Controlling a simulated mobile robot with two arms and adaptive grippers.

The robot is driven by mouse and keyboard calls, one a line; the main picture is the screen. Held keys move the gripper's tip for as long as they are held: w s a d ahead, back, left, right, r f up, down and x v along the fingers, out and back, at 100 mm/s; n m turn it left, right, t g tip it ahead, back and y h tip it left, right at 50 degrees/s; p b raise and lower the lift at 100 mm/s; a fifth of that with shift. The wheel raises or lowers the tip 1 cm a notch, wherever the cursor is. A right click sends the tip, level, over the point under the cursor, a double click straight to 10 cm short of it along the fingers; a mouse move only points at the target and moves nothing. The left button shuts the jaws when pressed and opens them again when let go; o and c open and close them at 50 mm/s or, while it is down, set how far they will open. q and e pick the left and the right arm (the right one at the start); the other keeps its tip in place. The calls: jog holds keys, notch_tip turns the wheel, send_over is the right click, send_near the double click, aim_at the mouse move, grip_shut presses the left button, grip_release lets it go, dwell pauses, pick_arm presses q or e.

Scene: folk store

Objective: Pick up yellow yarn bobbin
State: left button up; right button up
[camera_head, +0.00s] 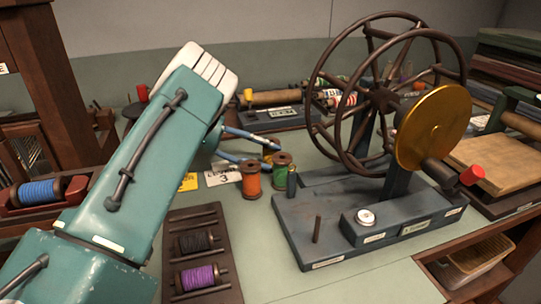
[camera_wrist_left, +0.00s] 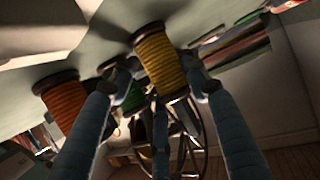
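The yellow yarn bobbin (camera_wrist_left: 160,62) stands between the fingers of my left gripper (camera_wrist_left: 158,80) in the left wrist view, with its dark flange at the top. The fingers are spread on either side of it; I cannot tell whether they touch it. In the head view my left gripper (camera_head: 274,152) reaches in low behind the orange bobbin (camera_head: 250,180), and only a little of the yellow bobbin (camera_head: 268,157) shows. A green bobbin (camera_head: 281,170) stands just right of the orange one. My right gripper is not in view.
A spinning wheel (camera_head: 385,90) on a dark base (camera_head: 325,235) stands close on the right. A dark rack (camera_head: 207,215) with purple and black spools lies in front. A blue spool (camera_head: 40,192) sits at the left. The bench top (camera_head: 262,265) is clear in front.

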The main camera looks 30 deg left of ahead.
pick_arm(q)
jog(key=shift+f, duration=0.1)
jog(key=shift+a+r, duration=0.1)
jog(key=shift+r, duration=0.4)
jog(key=shift+c, duration=0.6)
notch_tip(320, 180, up, 19)
jog(key=p, duration=0.2)
jog(key=shift+p, duration=0.35)
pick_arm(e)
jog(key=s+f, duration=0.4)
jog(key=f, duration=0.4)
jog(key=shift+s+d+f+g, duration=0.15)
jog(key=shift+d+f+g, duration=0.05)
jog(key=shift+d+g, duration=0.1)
